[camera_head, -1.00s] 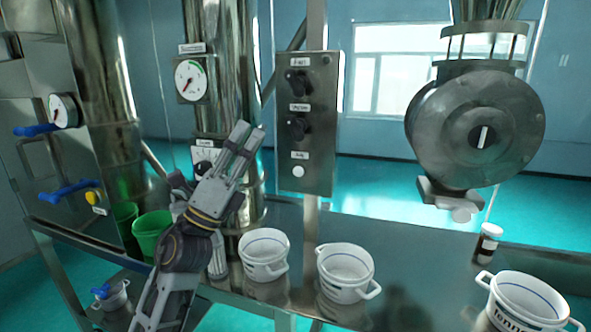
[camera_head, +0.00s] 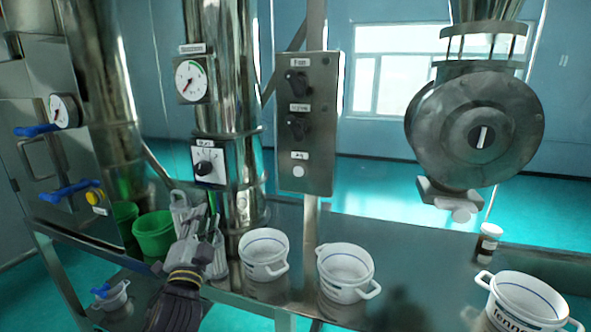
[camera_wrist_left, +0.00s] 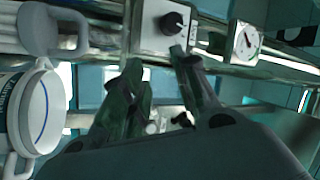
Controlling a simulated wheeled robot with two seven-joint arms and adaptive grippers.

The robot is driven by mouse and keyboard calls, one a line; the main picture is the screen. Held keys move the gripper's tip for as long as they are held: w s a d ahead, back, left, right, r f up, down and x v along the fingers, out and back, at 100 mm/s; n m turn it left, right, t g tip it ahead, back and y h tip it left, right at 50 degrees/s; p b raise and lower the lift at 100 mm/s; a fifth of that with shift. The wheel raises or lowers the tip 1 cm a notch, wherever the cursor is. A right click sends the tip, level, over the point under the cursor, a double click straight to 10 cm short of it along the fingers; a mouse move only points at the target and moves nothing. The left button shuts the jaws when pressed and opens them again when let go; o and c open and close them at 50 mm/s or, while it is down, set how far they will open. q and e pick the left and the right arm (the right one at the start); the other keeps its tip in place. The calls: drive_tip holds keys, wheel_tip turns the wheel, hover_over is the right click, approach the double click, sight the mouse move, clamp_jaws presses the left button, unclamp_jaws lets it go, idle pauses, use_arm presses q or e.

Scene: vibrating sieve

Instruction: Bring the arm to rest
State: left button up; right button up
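My left gripper (camera_head: 206,228) is low in the head view, left of the white pots, with its arm coming up from the bottom edge. In the left wrist view its two dark fingers (camera_wrist_left: 163,75) stand apart with nothing held between them. The fingers point toward a panel with a black knob (camera_wrist_left: 172,23), with clear space between. The same knob panel (camera_head: 209,164) shows uncovered above the gripper in the head view. My right gripper is not in view.
A green bucket (camera_head: 153,234) and pale containers beside the gripper are close. A switch box (camera_head: 308,125) rises behind. Space above the gripper is clear.

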use_arm(q)
drive_tip(key=s+a+f+n+g, duration=0.1)
drive_tip(key=s+f+n+g, duration=0.3)
drive_tip(key=f, duration=0.7)
drive_tip(key=s+a+f+n+g, duration=0.2)
drive_tip(key=s+f+g, duration=0.25)
drive_tip(key=f, duration=0.65)
drive_tip(key=s+d+f+n+g+h, duration=0.25)
drive_tip(key=s+f+g, duration=0.65)
drive_tip(key=s+f, duration=0.7)
drive_tip(key=s+f+g+y, duration=0.1)
drive_tip(key=s+f, duration=0.1)
drive_tip(key=f, duration=1.4)
drive_tip(key=s+f+g, duration=0.1)
drive_tip(key=s+f, duration=0.2)
drive_tip(key=f, duration=1.3)
drive_tip(key=s+a+f, duration=0.2)
drive_tip(key=s+f, duration=0.7)
drive_tip(key=s, duration=0.1)
drive_tip(key=s+a+f, duration=0.3)
drive_tip(key=s+f, duration=0.7)
drive_tip(key=s, duration=0.1)
drive_tip(key=shift+a+g, duration=0.3)
drive_tip(key=shift+g, duration=0.05)
